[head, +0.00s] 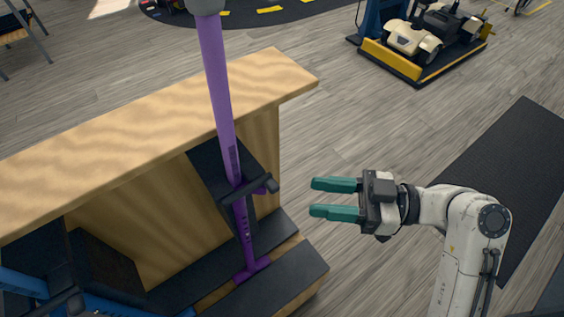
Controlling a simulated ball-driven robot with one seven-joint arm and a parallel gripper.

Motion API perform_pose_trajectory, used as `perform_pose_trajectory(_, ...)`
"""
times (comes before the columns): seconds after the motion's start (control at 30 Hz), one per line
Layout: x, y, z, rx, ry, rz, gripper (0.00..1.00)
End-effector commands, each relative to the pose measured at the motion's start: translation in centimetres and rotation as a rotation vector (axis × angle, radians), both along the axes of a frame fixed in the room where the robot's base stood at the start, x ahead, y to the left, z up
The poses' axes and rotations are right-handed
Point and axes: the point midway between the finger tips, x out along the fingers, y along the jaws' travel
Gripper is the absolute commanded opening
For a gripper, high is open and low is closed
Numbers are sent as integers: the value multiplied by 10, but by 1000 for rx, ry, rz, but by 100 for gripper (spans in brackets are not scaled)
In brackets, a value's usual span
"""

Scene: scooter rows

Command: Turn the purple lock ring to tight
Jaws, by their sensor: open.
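A purple scooter (220,85) stands at a wooden rack, its long purple stem rising to a grey part at the top edge of the head view. Low on the stem is a dark, narrow marking, and below it a black crosswise part (255,188). I cannot clearly make out a separate lock ring, nor whether it is loose or tight. My gripper (312,197), with two teal fingers, is open and empty. It points left, to the right of the stem and apart from it.
A wooden rack (270,72) with a pale top stands behind the stem. A blue scooter (110,305) is at the lower left. A small cart on a yellow-edged platform (395,62) is at upper right. A dark mat (520,165) lies at right. Floor around my gripper is clear.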

Motion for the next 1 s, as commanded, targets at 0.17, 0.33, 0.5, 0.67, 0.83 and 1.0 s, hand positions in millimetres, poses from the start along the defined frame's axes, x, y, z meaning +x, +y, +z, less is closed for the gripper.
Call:
perform_pose_trajectory(0.17, 2, 17, 2, 6, -4, 9, 43)
perform_pose_trajectory(0.33, 6, 48, 2, 5, -4, 9, 43)
perform_pose_trajectory(0.5, 10, 77, 2, 4, -3, 7, 43)
perform_pose_trajectory(0.67, 14, 96, 1, 4, -2, 5, 43)
perform_pose_trajectory(0.83, 15, 105, 1, 4, -3, 4, 43)
perform_pose_trajectory(1.0, 16, 107, 1, 4, -3, 3, 43)
